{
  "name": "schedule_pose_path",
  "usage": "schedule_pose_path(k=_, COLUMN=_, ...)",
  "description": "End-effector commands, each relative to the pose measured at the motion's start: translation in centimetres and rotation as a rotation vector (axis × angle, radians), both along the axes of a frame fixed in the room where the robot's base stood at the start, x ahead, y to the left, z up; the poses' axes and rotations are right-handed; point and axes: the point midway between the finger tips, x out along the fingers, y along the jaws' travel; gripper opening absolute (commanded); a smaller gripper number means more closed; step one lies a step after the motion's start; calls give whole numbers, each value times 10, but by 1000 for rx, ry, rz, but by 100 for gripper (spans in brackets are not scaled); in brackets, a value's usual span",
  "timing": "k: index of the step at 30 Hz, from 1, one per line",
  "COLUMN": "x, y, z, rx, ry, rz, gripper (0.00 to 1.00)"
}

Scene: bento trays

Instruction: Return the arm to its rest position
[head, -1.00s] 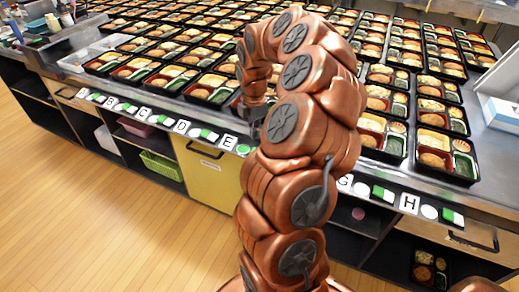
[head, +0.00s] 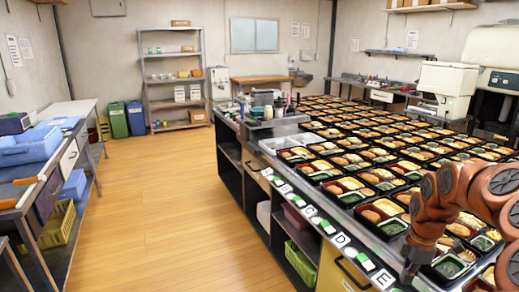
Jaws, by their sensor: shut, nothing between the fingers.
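My copper-coloured arm shows at the right edge of the head view, bent over the counter's front edge. My gripper (head: 409,268) is the dark end hanging down from it, near the label E. It is shut with no object seen in it. The fingertips are small and dark here. Black bento trays (head: 388,228) with food stand in rows on the steel counter (head: 285,147), behind and beside the arm. My arm hides some of the trays at the right.
Lettered labels (head: 340,240) line the counter's front edge. A yellow drawer front (head: 335,275) and a green basket (head: 300,262) are below. A side bench with blue bins (head: 30,145) stands at the left. The wooden floor (head: 170,220) between is clear. A shelf rack (head: 173,75) stands at the back.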

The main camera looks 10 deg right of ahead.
Motion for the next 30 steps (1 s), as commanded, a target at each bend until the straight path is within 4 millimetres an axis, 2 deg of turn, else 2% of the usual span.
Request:
schedule_pose_path(k=1, x=0, y=23, z=15, rx=3, ry=-2, rz=-17, gripper=0)
schedule_pose_path(k=3, x=-3, y=54, z=31, rx=10, ry=-4, rz=-70, gripper=0)
schedule_pose_path(k=8, x=-23, y=119, z=59, rx=18, ry=16, rz=-202, gripper=0)
schedule_pose_path(k=12, x=-52, y=167, z=76, rx=13, ry=42, rz=-339, gripper=0)
schedule_pose_path(k=15, x=-78, y=195, z=85, rx=2, ry=62, rz=-448, gripper=0)
schedule_pose_path(k=18, x=-107, y=219, z=90, rx=-13, ry=84, rz=-568, gripper=0)
schedule_pose_path(k=24, x=-166, y=253, z=95, rx=-53, ry=119, rz=-842, gripper=0)
schedule_pose_path(k=30, x=-218, y=271, z=92, rx=-88, ry=141, rz=-1109, gripper=0)
